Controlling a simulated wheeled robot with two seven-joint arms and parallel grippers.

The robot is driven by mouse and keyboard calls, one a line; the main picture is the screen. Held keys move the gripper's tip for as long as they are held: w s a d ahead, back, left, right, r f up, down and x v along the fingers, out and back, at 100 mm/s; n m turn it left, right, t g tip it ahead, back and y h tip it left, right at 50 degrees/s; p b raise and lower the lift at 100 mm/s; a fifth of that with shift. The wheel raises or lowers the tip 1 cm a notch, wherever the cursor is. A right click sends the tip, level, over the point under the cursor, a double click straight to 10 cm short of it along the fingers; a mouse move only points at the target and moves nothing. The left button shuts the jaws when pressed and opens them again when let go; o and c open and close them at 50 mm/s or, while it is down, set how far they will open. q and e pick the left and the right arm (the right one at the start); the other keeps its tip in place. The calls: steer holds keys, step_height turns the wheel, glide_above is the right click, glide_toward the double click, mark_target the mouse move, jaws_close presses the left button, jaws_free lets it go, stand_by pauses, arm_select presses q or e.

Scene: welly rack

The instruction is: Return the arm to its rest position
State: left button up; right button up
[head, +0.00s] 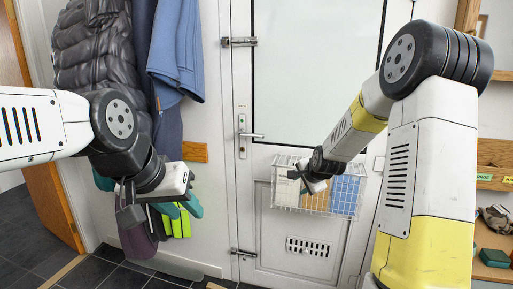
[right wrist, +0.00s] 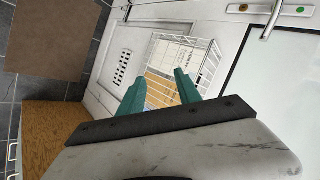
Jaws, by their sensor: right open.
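My right arm reaches in from the right, and its gripper (head: 314,185) is in front of the wire basket (head: 318,209) on the door. In the right wrist view the right gripper's two teal fingers (right wrist: 160,90) are apart with nothing between them. The basket (right wrist: 208,62) shows beyond them. My left arm comes in from the left, and its gripper (head: 180,203) hangs low in front of the coats. Teal parts show at its end, but its finger gap is unclear against the things behind.
The white door (head: 305,75) has a handle (head: 250,135) and holds the basket with papers in it. A dark padded jacket (head: 92,50) and a blue coat (head: 176,55) hang at the left. Bright green items (head: 178,224) are below them. Shelves (head: 495,178) stand at the right edge.

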steer(key=s+r+n+g, duration=0.1)
steer(key=s+r+n, duration=0.5)
steer(key=s+r, duration=0.75)
steer(key=s+a+n+g, duration=0.1)
steer(key=s+n, duration=0.6)
steer(key=s, duration=1.5)
steer(key=shift+a+r+g+y, duration=0.3)
steer(key=shift+r+g, duration=0.15)
steer(key=shift+g, duration=0.05)
